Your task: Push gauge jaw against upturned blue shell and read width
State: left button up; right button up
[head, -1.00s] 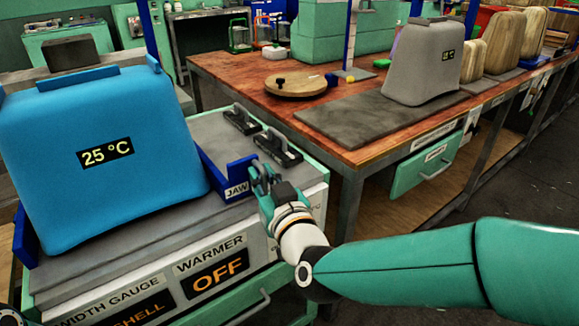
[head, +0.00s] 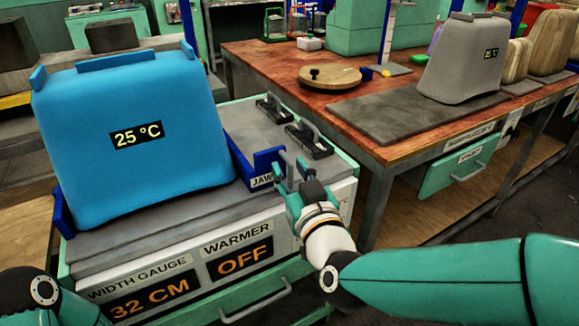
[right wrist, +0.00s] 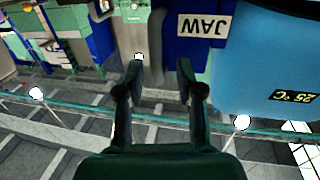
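The upturned blue shell (head: 140,160) stands on the grey top of the gauge bench at left, its display reading 25 °C. The blue gauge jaw (head: 258,165), labelled JAW, sits against or very near the shell's lower right side; it also shows in the right wrist view (right wrist: 208,50) beside the shell (right wrist: 265,70). The width gauge display (head: 150,296) reads 32 CM. My right gripper (head: 290,168) is just right of the jaw. In the right wrist view its two fingers (right wrist: 158,75) are apart, one close to the jaw. My left gripper is out of view.
Two black clamps with handles (head: 308,140) lie on the bench top behind the jaw. The warmer display (head: 242,258) reads OFF. A wooden table (head: 400,155) at right holds a grey shell (head: 463,60), a dark mat and a round board (head: 330,77).

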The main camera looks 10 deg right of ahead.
jog(key=s, duration=0.4)
jog(key=s+d, duration=0.1)
jog(key=s, duration=0.1)
dwell(0.4)
